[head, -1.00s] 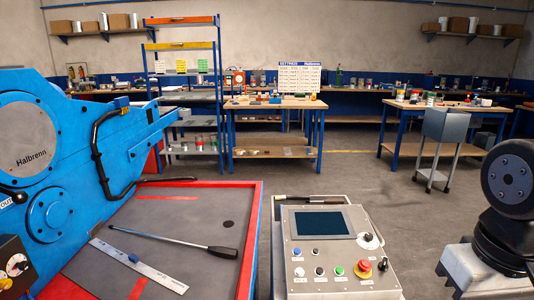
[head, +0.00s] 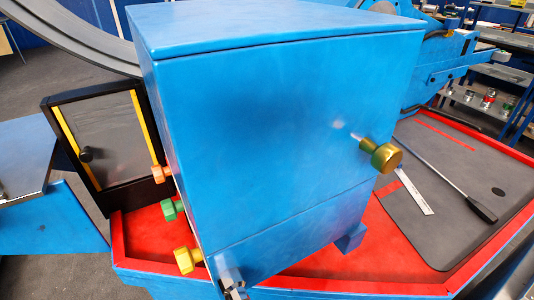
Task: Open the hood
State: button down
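A large blue box-like housing (head: 280,120), which looks like the hood, fills the middle of the head view. Its top panel (head: 250,25) lies flat, and a closed seam runs around its lower part. A brass knob (head: 384,156) sticks out from its front face at the right. Orange (head: 160,173), green (head: 172,209) and yellow (head: 188,260) knobs stick out along its left edge. A small metal fitting (head: 232,284) shows at the bottom edge, cut off; I cannot tell what it is. My gripper is not in view.
A dark framed panel (head: 75,110) with yellow strips and a black knob stands to the left. The red-edged bench (head: 400,268) runs below the housing. A black-handled rod (head: 445,178) and a steel rule (head: 412,190) lie on its grey mat (head: 435,235) at the right.

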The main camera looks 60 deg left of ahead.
aim_at(266, 112)
jog(key=u, duration=0.65)
jog(key=i, duration=0.3)
jog(key=u, duration=1.2)
jog(key=k, duration=1)
jog(key=u, duration=0.45)
